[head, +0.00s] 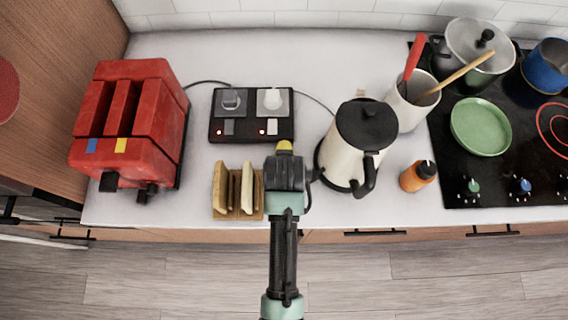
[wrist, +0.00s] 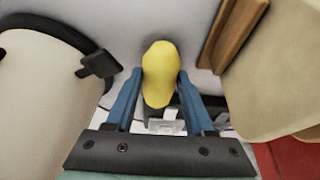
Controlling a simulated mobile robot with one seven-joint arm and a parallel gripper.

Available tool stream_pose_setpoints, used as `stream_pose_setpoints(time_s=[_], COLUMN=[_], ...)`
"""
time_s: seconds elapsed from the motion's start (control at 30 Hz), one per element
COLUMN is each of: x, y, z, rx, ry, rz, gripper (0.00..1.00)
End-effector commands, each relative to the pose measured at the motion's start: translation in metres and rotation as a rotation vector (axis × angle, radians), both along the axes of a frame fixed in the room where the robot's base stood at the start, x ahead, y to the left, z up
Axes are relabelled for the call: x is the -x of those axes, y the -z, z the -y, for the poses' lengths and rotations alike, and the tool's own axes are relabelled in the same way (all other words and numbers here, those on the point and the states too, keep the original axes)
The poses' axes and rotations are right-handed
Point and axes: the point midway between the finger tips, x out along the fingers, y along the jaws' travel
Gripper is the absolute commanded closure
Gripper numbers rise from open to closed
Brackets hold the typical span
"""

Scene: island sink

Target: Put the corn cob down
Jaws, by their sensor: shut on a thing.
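The yellow corn cob (wrist: 160,72) is between the two blue fingers of my gripper (wrist: 158,88) in the wrist view. The fingers are shut on it. In the head view only a small yellow tip of the cob (head: 284,146) shows beyond my gripper (head: 284,160), which hides the rest. My gripper is over the front part of the white counter (head: 330,215), between the bread rack and the kettle. I cannot tell whether the cob touches the counter.
A wooden rack with bread slices (head: 237,212) stands close on the left, a cream kettle (head: 338,162) close on the right. A socket panel (head: 251,130) lies behind. A red toaster (head: 125,120), an orange bottle (head: 416,177) and a utensil crock (head: 408,108) stand farther off.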

Motion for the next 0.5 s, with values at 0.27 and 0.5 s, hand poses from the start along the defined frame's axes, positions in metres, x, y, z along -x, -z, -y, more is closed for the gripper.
stream_pose_setpoints(time_s=[0.27,0.5], x=[-0.0006,-0.0002], y=[0.0030,0.0065], z=[0.0001,0.0001], rx=[0.000,0.000], ry=[0.000,0.000], rz=[0.003,0.001], gripper=[1.00,0.30])
